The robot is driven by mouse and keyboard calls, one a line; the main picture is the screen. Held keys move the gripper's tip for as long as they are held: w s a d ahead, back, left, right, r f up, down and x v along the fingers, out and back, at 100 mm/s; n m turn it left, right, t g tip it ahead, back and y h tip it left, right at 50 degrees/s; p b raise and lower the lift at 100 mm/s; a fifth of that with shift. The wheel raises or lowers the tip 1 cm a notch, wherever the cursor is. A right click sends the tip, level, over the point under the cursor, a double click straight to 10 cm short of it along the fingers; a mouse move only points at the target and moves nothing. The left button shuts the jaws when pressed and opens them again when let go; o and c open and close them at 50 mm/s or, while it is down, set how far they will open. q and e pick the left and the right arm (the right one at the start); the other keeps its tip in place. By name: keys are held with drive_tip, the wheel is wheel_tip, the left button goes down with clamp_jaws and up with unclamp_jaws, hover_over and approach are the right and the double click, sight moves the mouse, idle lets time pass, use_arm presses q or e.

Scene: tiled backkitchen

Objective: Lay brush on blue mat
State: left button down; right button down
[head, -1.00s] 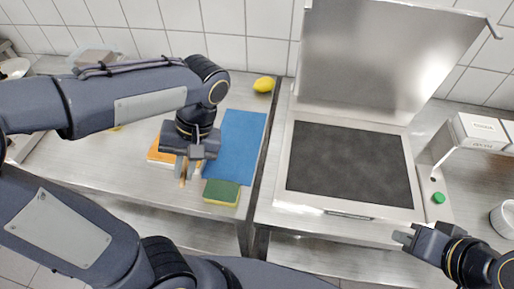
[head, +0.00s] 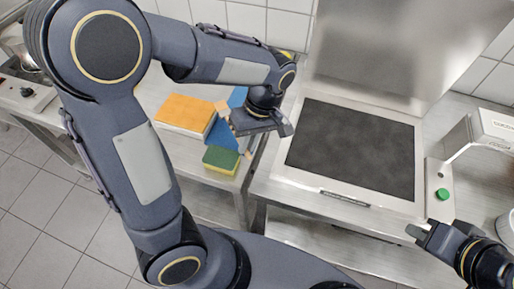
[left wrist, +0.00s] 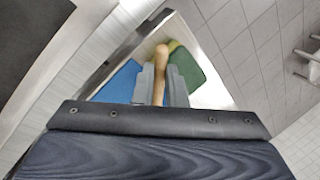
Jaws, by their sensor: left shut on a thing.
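My left gripper (head: 250,138) is above the right part of the left table, over the blue mat (head: 222,134). In the left wrist view its fingers are shut on the brush, whose wooden handle (left wrist: 161,62) sticks out between them. The handle lies in that view between the blue mat (left wrist: 118,84) and the green sponge (left wrist: 188,72). In the head view my gripper and arm hide much of the mat and most of the brush. I cannot tell whether the brush touches the mat. My right gripper (head: 418,231) is at the lower right, away from the mat; its opening is unclear.
The green and yellow sponge (head: 221,160) lies at the mat's near edge. A grill with a dark plate (head: 352,145) and raised lid stands to the right.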

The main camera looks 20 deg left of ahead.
use_arm(q)
wheel_tip(320, 180, down, 6)
drive_tip(key=w+d, duration=0.1)
drive_tip(key=w, duration=0.1)
drive_tip(key=shift+w+d+f, duration=0.2)
drive_tip(key=shift+w+f, duration=0.05)
drive_tip(key=shift+f, duration=0.1)
drive_tip(key=c, duration=1.5)
unclamp_jaws()
